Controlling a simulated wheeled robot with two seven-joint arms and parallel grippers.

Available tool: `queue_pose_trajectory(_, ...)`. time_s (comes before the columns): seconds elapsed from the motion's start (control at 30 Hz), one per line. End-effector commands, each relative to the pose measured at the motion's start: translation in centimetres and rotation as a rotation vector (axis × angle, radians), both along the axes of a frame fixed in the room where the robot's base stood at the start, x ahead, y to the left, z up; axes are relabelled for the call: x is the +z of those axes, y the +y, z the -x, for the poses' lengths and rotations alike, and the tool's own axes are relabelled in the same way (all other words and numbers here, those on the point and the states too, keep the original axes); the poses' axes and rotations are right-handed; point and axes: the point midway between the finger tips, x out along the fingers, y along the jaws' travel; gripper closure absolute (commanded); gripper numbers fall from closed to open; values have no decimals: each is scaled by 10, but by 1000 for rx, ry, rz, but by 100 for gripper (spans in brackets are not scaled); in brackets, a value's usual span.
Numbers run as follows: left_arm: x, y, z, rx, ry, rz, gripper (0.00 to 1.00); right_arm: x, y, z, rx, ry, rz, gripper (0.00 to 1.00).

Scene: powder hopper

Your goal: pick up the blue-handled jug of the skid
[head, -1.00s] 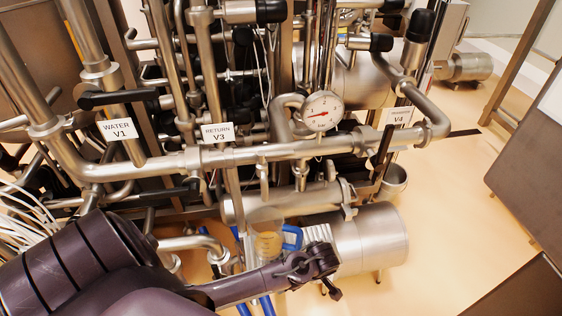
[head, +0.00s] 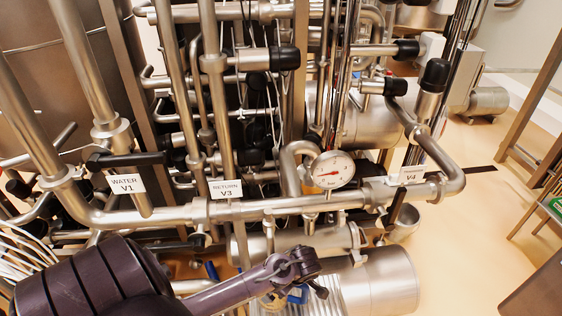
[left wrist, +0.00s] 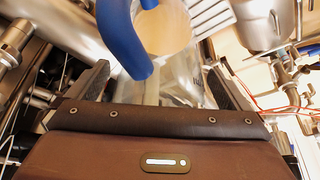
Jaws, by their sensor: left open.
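The blue-handled jug has a see-through body and a blue handle. In the head view it is mostly hidden behind my left arm, and only a bit of blue (head: 298,295) shows below it. In the left wrist view the jug's blue handle (left wrist: 128,40) comes down close in front, with the clear body behind and to its right. My left gripper (left wrist: 158,78) is open, its dark fingers to the left and right of the handle and clear body. I cannot tell whether either finger touches the jug. My right gripper is not in view.
The skid's steel pipes (head: 270,208) run across above my left arm, with a pressure gauge (head: 333,170) and valves labelled V1, V3 and V4. A steel motor (head: 380,280) lies close to the right of the jug. Open floor (head: 470,240) is on the right.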

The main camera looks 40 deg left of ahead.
Motion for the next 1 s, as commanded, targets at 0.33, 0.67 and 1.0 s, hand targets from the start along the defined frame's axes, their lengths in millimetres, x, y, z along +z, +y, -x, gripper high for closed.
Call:
queue_pose_trajectory(0.33,-10,25,3,-2,1,0,0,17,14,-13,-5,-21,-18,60)
queue_pose_trajectory(0.67,-11,25,3,-1,0,0,20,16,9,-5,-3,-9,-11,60)
queue_pose_trajectory(1.0,-11,25,3,-1,0,0,64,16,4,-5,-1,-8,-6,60)
